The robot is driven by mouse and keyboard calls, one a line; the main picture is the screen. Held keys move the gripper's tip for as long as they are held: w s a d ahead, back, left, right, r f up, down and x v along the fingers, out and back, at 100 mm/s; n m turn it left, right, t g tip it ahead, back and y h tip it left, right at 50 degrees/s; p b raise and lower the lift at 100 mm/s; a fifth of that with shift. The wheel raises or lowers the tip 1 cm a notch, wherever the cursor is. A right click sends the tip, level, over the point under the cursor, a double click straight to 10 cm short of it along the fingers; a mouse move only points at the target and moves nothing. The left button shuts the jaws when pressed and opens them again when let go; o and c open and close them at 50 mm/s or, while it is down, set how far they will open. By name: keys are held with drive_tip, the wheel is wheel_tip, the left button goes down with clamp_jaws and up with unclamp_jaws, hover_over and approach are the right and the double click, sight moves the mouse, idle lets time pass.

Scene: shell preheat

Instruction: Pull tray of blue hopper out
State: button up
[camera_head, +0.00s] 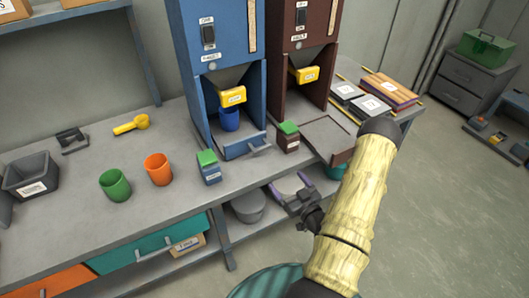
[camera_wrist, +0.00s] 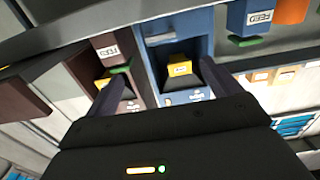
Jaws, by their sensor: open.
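The blue hopper (camera_head: 222,60) stands on the table, with a yellow labelled chute and a blue cup (camera_head: 229,120) below it. Its tray (camera_head: 238,149) shows a blue front with a grey handle (camera_head: 259,146) and looks pushed in or nearly so. My gripper (camera_head: 300,203) is low in front of the table edge, apart from the tray. In the wrist view my gripper (camera_wrist: 161,62) is open, with nothing visible between its fingers. The blue hopper (camera_wrist: 180,20) shows there beyond the fingers, steeply tilted.
The brown hopper (camera_head: 302,50) stands to the right, its tray (camera_head: 325,138) pulled out. Small blue (camera_head: 209,168) and brown (camera_head: 288,138) green-topped boxes flank the blue tray. Green (camera_head: 115,185) and orange (camera_head: 158,169) cups stand left. A shelf with a grey pot (camera_head: 248,207) lies below.

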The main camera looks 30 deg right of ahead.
sight(262, 149)
drive_tip(key=w, duration=0.5)
drive_tip(key=w+p, duration=0.1)
drive_tip(key=w, duration=0.5)
drive_tip(key=w+p, duration=0.1)
drive_tip(key=w, duration=0.4)
drive_tip(key=shift+w+a, duration=0.3)
drive_tip(key=c, duration=1.4)
